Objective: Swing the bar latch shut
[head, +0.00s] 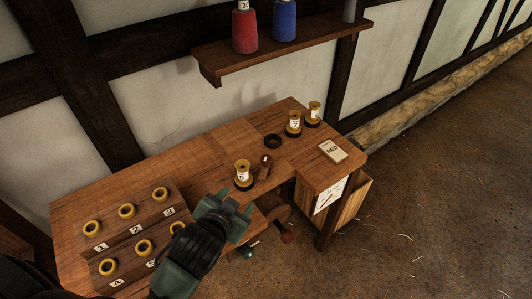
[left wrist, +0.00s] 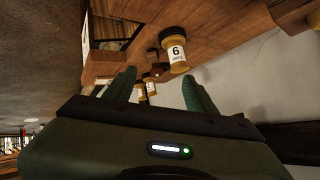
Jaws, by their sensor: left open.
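I cannot clearly make out a bar latch. A small upright reddish-brown wooden piece (head: 265,167) stands on the workbench (head: 215,150), just right of the spool labelled 6 (head: 243,176); I cannot tell whether it is part of the latch. My left gripper (head: 234,208) is open and empty at the bench's front edge, nearer than that spool and the wooden piece. In the left wrist view its two fingers (left wrist: 160,88) are spread, with the spool beyond them and a small dark brown block beside it. My right gripper is not in view.
Tiered racks with several yellow rings (head: 127,211) fill the bench's left end. A black ring (head: 273,141), two more spools (head: 293,124) and a card marked RED (head: 333,151) lie to the right. A shelf (head: 280,48) with red and blue cones hangs above. Floor at right is clear.

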